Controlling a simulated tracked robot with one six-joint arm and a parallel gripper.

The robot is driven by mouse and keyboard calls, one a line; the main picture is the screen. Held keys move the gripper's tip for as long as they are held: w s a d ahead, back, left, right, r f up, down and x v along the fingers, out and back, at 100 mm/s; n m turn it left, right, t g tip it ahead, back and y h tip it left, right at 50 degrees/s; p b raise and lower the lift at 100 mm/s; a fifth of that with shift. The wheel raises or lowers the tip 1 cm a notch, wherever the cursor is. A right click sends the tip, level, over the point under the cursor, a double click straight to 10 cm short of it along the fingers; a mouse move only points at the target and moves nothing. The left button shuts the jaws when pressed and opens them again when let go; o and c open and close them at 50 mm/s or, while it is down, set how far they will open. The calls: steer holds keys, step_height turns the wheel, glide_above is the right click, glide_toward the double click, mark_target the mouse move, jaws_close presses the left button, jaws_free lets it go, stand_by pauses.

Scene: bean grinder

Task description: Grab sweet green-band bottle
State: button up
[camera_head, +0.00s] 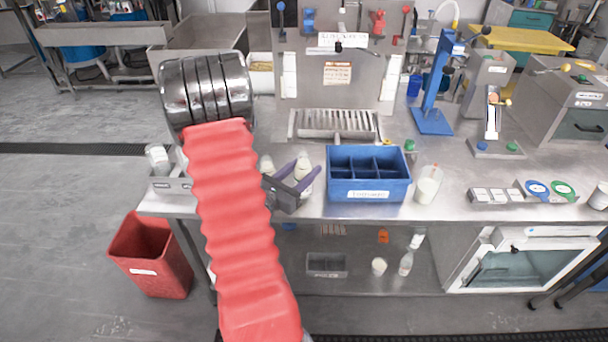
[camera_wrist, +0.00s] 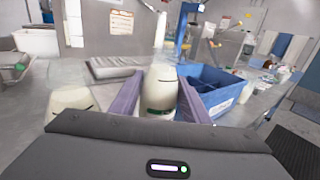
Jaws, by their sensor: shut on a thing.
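The green-band bottle (camera_wrist: 161,92) is whitish with a green band low on its body. In the wrist view it stands upright between the two purple fingers of my gripper (camera_wrist: 160,100), which are shut on it. In the head view my gripper (camera_head: 300,180) is over the front of the counter, left of the blue bin, and the bottle (camera_head: 303,165) shows just behind the fingers. Its lower part is hidden by the gripper. A second whitish bottle (camera_wrist: 69,102) stands to the left in the wrist view, partly hidden by the gripper body.
A blue divided bin (camera_head: 367,190) stands close to the right of my gripper. A whitish container (camera_head: 427,185) stands right of the bin. A metal grate (camera_head: 333,125) lies behind. A red bin (camera_head: 150,257) stands on the floor at left.

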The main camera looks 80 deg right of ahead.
mark_target(305, 152)
steer(key=shift+r, duration=4)
steer(key=shift+r, duration=0.1)
